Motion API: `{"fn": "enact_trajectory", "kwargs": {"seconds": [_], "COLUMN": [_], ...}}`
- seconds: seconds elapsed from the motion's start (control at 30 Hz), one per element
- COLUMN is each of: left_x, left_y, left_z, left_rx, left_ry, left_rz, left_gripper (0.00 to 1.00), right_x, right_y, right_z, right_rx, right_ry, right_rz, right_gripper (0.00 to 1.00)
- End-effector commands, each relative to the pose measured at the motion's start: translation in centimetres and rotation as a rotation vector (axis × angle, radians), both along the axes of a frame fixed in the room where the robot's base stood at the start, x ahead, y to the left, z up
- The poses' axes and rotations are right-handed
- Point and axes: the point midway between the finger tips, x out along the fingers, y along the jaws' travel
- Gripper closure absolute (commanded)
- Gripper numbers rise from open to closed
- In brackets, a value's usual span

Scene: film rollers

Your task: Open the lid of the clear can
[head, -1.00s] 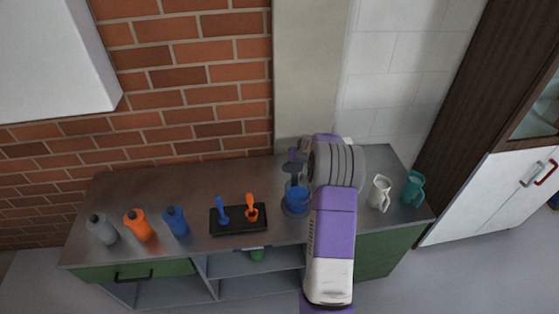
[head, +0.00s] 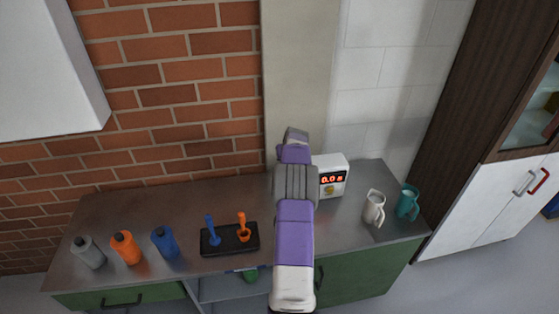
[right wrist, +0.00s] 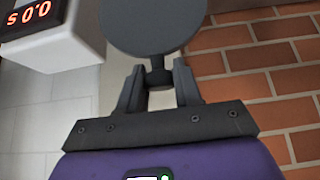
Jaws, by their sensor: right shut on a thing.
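In the right wrist view my right gripper (right wrist: 158,82) is shut on the short knob of a dark grey round lid (right wrist: 152,25). Both fingers touch the knob's sides. Wall and the timer box show around the lid, and no can body shows there. In the head view my right arm (head: 294,225) reaches over the counter and hides its own fingers, the lid and the can. My left gripper is in neither current view.
The white timer box (head: 331,176) stands just right of my arm. White (head: 374,207) and teal (head: 408,203) jugs stand further right.

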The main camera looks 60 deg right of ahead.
Motion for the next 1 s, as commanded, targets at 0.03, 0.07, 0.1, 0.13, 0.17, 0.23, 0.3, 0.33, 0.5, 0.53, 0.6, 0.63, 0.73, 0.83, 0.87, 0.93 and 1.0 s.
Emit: {"fn": "enact_trajectory", "kwargs": {"seconds": [0.03, 0.07, 0.1, 0.13, 0.17, 0.23, 0.3, 0.33, 0.5, 0.53, 0.6, 0.63, 0.73, 0.83, 0.87, 0.93, 1.0], "left_x": [0.0, 0.0, 0.0, 0.0, 0.0, 0.0, 0.0, 0.0, 0.0, 0.0, 0.0, 0.0, 0.0, 0.0, 0.0, 0.0, 0.0], "left_y": [0.0, 0.0, 0.0, 0.0, 0.0, 0.0, 0.0, 0.0, 0.0, 0.0, 0.0, 0.0, 0.0, 0.0, 0.0, 0.0, 0.0], "left_z": [0.0, 0.0, 0.0, 0.0, 0.0, 0.0, 0.0, 0.0, 0.0, 0.0, 0.0, 0.0, 0.0, -0.1, -0.1, -0.2, -0.4], "left_rx": [0.0, 0.0, 0.0, 0.0, 0.0, 0.0, 0.0, 0.0, 0.0, 0.0, 0.0, 0.0, 0.0, 0.0, 0.0, 0.0, 0.0], "left_ry": [0.0, 0.0, 0.0, 0.0, 0.0, 0.0, 0.0, 0.0, 0.0, 0.0, 0.0, 0.0, 0.0, 0.0, 0.0, 0.0, 0.0], "left_rz": [0.0, 0.0, 0.0, 0.0, 0.0, 0.0, 0.0, 0.0, 0.0, 0.0, 0.0, 0.0, 0.0, 0.0, 0.0, 0.0, 0.0], "left_gripper": [0.57, 0.57, 0.57, 0.57, 0.57, 0.57, 0.57, 0.57, 0.57, 0.57, 0.57, 0.57, 0.57, 0.57, 0.57, 0.57, 0.57], "right_x": [0.0, 0.0, 0.0, 0.0, 0.1, 0.1, 0.1, 0.1, 0.1, 0.1, 0.1, 0.1, 0.1, 0.0, -0.1, -0.4, -0.7], "right_y": [-0.1, -0.1, -0.1, -0.1, -0.1, -0.1, -0.1, -0.1, 0.0, 0.0, 0.0, 0.0, 0.0, 0.1, 0.2, 0.5, 1.0], "right_z": [0.0, 0.0, 0.0, 0.0, 0.0, 0.0, 0.0, 0.0, -0.1, 0.0, 0.0, 0.0, 0.0, 0.2, 0.4, 1.1, 2.0], "right_rx": [-0.003, -0.003, -0.003, -0.003, -0.003, -0.003, -0.003, -0.003, -0.002, -0.002, -0.002, -0.002, -0.001, -0.001, -0.001, -0.002, -0.003], "right_ry": [-0.002, -0.002, -0.002, -0.002, -0.002, -0.001, -0.001, -0.001, 0.0, 0.001, 0.001, 0.001, 0.001, 0.001, 0.001, 0.0, -0.001], "right_rz": [-0.001, -0.001, -0.001, -0.001, -0.001, -0.001, -0.001, -0.001, 0.0, 0.0, 0.0, 0.0, 0.0, 0.0, 0.0, 0.0, -0.001], "right_gripper": [1.0, 1.0, 1.0, 1.0, 1.0, 1.0, 1.0, 1.0, 0.44, 0.44, 0.44, 0.44, 0.44, 0.44, 0.44, 0.44, 0.44]}}
